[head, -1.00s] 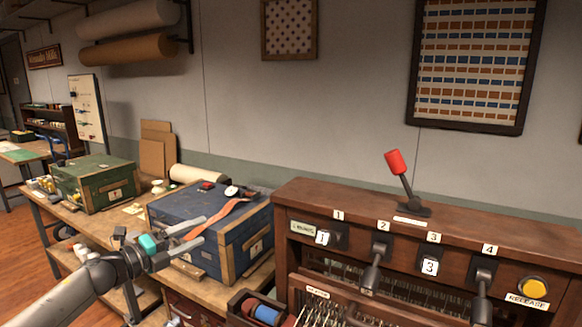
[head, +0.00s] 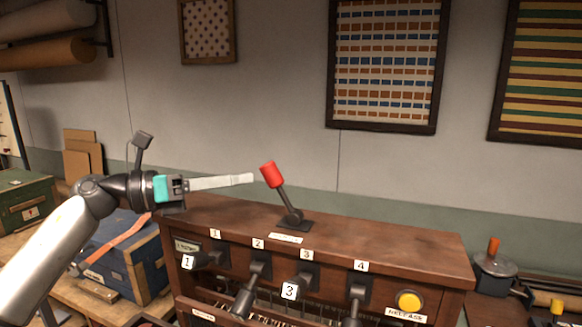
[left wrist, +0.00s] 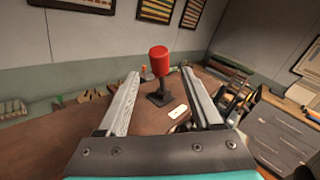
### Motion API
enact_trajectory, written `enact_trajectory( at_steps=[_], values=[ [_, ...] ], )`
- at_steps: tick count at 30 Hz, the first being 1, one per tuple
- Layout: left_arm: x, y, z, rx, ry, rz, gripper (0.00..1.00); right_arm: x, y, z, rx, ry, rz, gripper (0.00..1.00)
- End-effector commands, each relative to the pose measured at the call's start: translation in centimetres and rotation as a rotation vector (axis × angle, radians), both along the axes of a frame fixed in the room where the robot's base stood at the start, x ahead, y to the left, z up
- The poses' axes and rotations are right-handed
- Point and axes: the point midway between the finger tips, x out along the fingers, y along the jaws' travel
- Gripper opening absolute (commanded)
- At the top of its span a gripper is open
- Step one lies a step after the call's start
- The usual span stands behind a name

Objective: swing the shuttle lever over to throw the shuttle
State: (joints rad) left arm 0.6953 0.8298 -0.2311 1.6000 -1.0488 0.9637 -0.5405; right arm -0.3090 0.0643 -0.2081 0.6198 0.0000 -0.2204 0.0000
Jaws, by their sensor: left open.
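The shuttle lever (head: 286,200) has a red knob on a dark stalk and stands on top of the wooden loom cabinet (head: 390,240). It leans to the left in the head view. My left gripper (head: 252,179) is level with the red knob, just to its left, and points at it. In the left wrist view the red knob (left wrist: 159,61) stands ahead, between and beyond the two open fingertips (left wrist: 172,76). The fingers look empty and apart from the lever. My right gripper is not in view.
Numbered levers (head: 257,270) and a yellow release button (head: 409,301) are on the cabinet front. A blue chest (head: 125,262) stands at left. A pot with an orange handle (head: 494,268) is at right. The cabinet top beside the lever is clear.

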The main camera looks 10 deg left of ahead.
Motion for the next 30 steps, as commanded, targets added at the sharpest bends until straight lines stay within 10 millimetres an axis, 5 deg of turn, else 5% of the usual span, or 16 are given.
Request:
enact_trajectory(
  at_steps=[12, 27, 30],
  values=[
    [4.1, -7.1, 0.2, -0.005, 0.002, -0.001, 0.67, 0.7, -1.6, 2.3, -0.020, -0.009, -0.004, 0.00],
    [5.0, -8.6, 0.0, -0.001, 0.001, 0.001, 0.67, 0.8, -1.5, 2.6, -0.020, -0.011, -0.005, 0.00],
    [5.0, -8.6, 0.0, -0.002, 0.002, 0.001, 0.58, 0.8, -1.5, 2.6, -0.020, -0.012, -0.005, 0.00]
  ],
)
